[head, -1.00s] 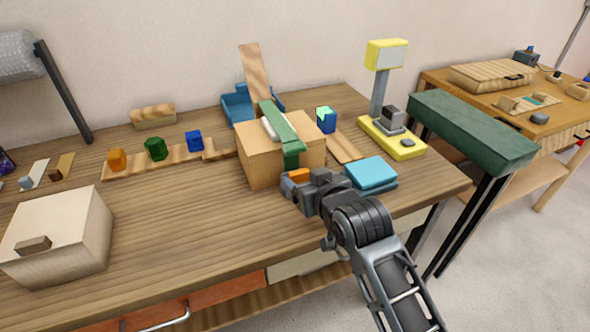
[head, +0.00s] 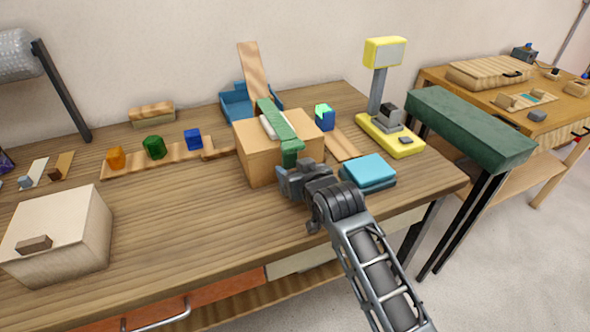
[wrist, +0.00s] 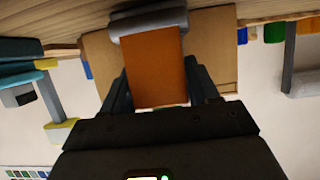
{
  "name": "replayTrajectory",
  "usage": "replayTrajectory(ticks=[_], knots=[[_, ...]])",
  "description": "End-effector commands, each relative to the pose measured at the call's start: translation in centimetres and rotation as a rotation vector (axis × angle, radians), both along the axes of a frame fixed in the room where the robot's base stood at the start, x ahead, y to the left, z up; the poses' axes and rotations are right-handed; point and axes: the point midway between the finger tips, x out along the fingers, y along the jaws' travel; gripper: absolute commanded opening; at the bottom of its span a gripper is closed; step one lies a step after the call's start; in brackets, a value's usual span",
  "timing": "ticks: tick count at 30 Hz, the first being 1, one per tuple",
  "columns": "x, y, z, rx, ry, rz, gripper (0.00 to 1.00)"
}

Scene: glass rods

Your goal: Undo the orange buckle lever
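The orange buckle lever (wrist: 155,65) is a flat orange plate in the wrist view, in front of the cardboard-coloured box (head: 262,160). It runs down from a grey rounded bar (wrist: 153,21) toward my palm. My gripper (wrist: 160,85) is open, one dark finger on each side of the lever; the fingertips are very near its edges, and I cannot tell whether they touch. In the head view my gripper (head: 286,178) is at the front of the box, below the end of the green strap (head: 277,124). It hides the lever there.
A blue stack (head: 368,172) lies just right of my gripper. A yellow stand (head: 395,138) is behind it. A pale box (head: 62,235) sits at the left. Bare wooden tabletop (head: 190,220) lies between that box and my gripper.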

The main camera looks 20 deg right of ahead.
Motion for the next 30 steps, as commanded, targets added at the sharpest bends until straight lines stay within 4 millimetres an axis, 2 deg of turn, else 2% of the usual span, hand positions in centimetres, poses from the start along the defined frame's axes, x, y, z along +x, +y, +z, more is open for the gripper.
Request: replayTrajectory(ticks=[2, 10, 18, 30], knots=[[-0.01, 0.0, 0.0, 0.0, 0.0, 0.0, 0.52], [-0.02, 0.0, 0.01, 0.0, 0.0, 0.0, 0.26], [0.3, 0.0, 0.42, 0.0, 0.046, 0.0, 0.25], [0.47, 0.0, -0.09, 0.0, 0.088, 0.0, 0.25]])
